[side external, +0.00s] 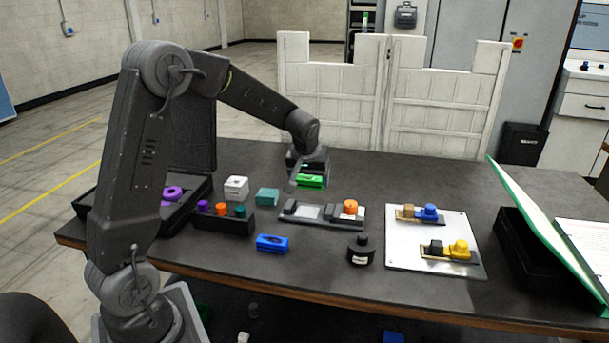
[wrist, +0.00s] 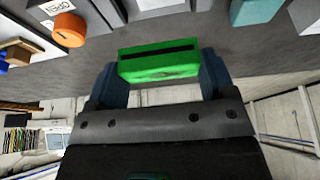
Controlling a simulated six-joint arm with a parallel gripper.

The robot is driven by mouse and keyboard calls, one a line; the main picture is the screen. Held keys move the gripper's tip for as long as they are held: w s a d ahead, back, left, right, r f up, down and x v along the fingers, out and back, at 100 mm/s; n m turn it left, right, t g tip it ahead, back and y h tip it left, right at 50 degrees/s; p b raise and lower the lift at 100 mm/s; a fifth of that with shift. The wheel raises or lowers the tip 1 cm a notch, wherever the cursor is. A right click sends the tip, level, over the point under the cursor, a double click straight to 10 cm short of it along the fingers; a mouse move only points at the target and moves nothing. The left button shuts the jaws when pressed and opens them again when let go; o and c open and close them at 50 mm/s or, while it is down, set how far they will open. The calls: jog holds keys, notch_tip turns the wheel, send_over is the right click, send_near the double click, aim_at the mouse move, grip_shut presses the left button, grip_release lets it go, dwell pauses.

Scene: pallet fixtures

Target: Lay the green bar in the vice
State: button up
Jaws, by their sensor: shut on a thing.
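The green bar (side external: 310,181) is held in my gripper (side external: 308,174), above the dark table at its back middle. In the wrist view the bar (wrist: 160,66) lies crosswise between the two fingers of my gripper (wrist: 160,75), with a dark slot along it. The vice appears to be the grey fixture (side external: 300,219) with dark blocks, a pale middle and an orange knob (side external: 350,206). It stands in front of and below my gripper, apart from the bar. The orange knob also shows at the upper left of the wrist view (wrist: 69,29), by a partly readable label.
A teal block (side external: 267,196) and a white block (side external: 236,188) stand left of the fixture. A blue block (side external: 272,243) and a black knobbed piece (side external: 360,250) are in front. A pale plate (side external: 432,266) with blue and yellow knobbed fixtures lies right. White panels (side external: 435,90) stand behind.

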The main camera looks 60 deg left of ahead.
jog(key=shift+f, duration=2.45)
jog(key=shift+f, duration=0.8)
jog(key=o, duration=0.9)
jog(key=shift+o, duration=0.2)
jog(key=shift+r, duration=4.45)
